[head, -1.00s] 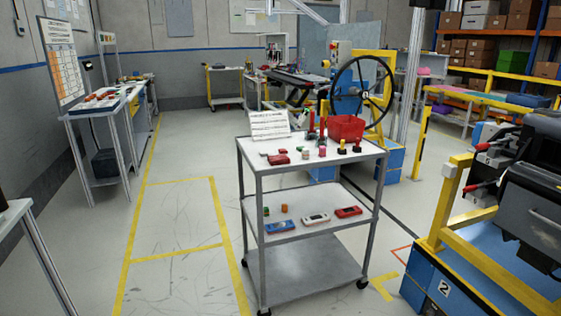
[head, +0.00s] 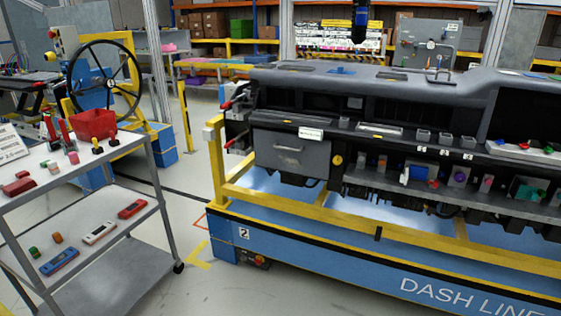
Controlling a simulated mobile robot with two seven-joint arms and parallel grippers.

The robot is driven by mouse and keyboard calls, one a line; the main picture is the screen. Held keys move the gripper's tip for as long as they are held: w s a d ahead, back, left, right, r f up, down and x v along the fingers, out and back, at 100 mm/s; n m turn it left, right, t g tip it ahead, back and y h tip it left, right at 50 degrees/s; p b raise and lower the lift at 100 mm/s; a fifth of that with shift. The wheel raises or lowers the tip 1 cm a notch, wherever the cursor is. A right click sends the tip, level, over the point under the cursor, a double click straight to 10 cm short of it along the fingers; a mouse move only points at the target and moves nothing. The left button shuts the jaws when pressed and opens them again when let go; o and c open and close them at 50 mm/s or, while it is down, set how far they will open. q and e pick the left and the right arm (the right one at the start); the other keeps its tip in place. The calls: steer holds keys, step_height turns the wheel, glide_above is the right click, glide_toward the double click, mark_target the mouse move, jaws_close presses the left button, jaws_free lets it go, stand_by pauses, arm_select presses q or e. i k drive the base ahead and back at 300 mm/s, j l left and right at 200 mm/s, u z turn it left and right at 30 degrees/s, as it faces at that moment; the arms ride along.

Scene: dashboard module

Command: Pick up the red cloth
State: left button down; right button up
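I cannot make out a red cloth for certain in the head view. Red things show on the grey cart (head: 150,165) at the left: a red bin (head: 95,123), a small red block (head: 18,184) on its top and a red device (head: 132,209) on its middle shelf. A small red item (head: 434,184), too small to identify, lies on the shelf of the dashboard module (head: 385,90). Neither of my grippers is in view.
The dashboard module stands on a blue base (head: 330,255) with yellow rails (head: 330,208), filling the right side. A black handwheel (head: 105,73) stands behind the cart. Clear floor (head: 175,225) lies between cart and base.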

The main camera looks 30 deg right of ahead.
mark_target(21, 185)
steer(key=i+j+z, duration=0.1)
steer(key=i+j, duration=0.2)
steer(key=i, duration=0.2)
steer(key=i+j, duration=0.3)
steer(key=i, duration=0.2)
steer(key=z, duration=0.05)
